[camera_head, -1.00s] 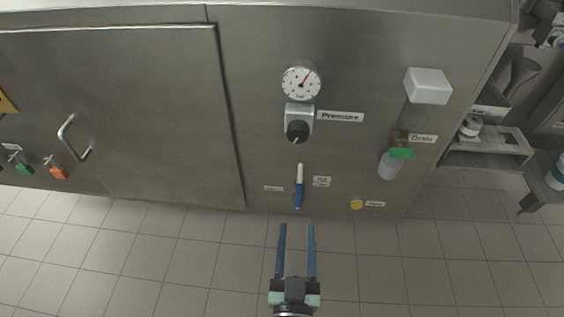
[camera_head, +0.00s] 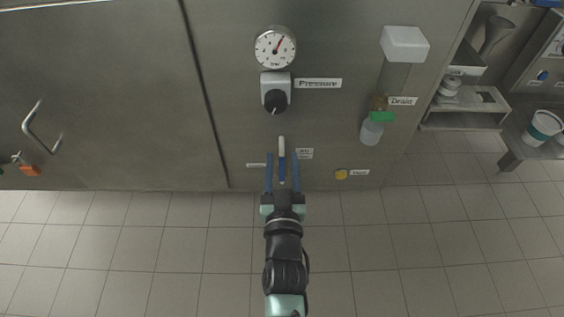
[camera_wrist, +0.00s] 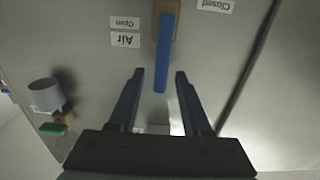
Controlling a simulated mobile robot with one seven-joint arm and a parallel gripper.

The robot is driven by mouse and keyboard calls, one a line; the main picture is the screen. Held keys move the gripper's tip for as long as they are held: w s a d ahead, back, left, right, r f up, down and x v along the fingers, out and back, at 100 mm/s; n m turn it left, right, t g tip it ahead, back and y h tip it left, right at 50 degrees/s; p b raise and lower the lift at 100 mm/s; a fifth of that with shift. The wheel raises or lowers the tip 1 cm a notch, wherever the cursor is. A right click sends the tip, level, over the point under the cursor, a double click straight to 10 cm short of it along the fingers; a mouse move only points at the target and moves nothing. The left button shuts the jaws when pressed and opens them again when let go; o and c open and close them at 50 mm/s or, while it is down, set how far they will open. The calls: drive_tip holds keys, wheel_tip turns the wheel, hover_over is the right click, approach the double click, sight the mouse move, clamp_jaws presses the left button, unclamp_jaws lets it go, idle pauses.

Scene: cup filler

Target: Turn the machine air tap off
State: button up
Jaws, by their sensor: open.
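The air tap (camera_head: 281,145) is a lever with a pale upper part and a long blue handle, on the front of the steel machine. The lever lies vertical in the head view, between a small label on its left and the "Air / Open" label (camera_wrist: 126,31) on its right there. In the wrist view the blue handle (camera_wrist: 163,60) hangs in from the top, its tip between the fingertips. My gripper (camera_head: 282,158) is open, with one blue finger on each side of the handle; it also shows in the wrist view (camera_wrist: 160,74). Gaps show on both sides. The "Closed" label (camera_wrist: 216,5) is at the upper right.
A pressure gauge (camera_head: 275,48) and black knob (camera_head: 275,101) sit above the tap. A drain valve with a green handle (camera_head: 382,117) and a yellow button (camera_head: 341,174) are to the right. The tiled floor (camera_head: 420,250) in front is clear.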

drive_tip(key=shift+w, duration=0.4)
clamp_jaws()
idle(1.3)
